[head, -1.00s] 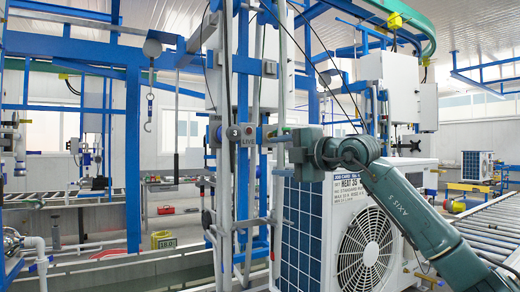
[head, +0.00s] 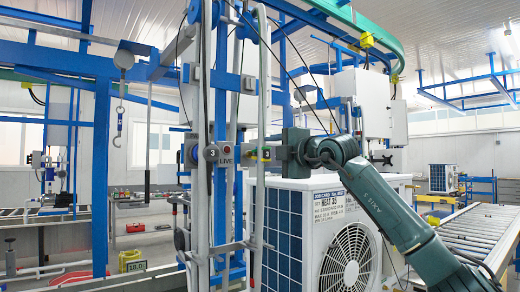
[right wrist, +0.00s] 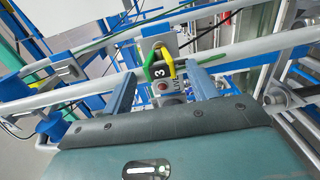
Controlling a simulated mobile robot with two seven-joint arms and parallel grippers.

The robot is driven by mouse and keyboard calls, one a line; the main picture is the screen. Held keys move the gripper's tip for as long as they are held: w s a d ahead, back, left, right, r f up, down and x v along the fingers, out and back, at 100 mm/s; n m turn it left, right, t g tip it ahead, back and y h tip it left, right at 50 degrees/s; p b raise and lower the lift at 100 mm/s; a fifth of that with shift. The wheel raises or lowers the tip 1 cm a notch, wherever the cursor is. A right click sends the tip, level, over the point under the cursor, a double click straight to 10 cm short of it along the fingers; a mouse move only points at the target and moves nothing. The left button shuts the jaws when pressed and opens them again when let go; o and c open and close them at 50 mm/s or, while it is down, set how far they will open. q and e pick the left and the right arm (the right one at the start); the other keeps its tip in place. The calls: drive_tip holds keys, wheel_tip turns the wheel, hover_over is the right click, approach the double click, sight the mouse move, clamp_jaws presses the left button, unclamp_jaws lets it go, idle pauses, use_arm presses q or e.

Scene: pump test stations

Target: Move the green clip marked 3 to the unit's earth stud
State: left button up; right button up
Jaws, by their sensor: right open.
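The green clip (right wrist: 160,66) shows in the right wrist view with green and yellow arms, next to a plate marked 3. It sits on the rail of the post, between and just beyond my right gripper's fingertips (right wrist: 160,88). The fingers are apart, with nothing held. In the head view my right gripper (head: 265,153) is beside the post, level with the round 3 marker (head: 211,152) and the LIVE plate (head: 227,153). The unit (head: 300,232) is a white box with a fan grille, below and behind my right gripper. I cannot make out its earth stud. My left gripper is out of view.
Blue and grey uprights (head: 222,90) and pale pipes stand close around the clip. Dark cables hang above my right arm.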

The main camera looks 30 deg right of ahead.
sight(259, 155)
drive_tip(key=w+p, duration=0.1)
drive_tip(key=w, duration=0.1)
drive_tip(key=w+p, duration=0.1)
drive_tip(key=w, duration=0.3)
drive_tip(key=shift+a+p, duration=0.25)
drive_tip(key=shift+p, duration=0.15)
use_arm(q)
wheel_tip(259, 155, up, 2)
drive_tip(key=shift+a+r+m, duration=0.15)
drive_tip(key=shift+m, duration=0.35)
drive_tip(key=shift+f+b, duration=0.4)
drive_tip(key=shift+b, duration=0.05)
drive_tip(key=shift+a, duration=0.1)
use_arm(e)
drive_tip(key=shift+c, duration=0.4)
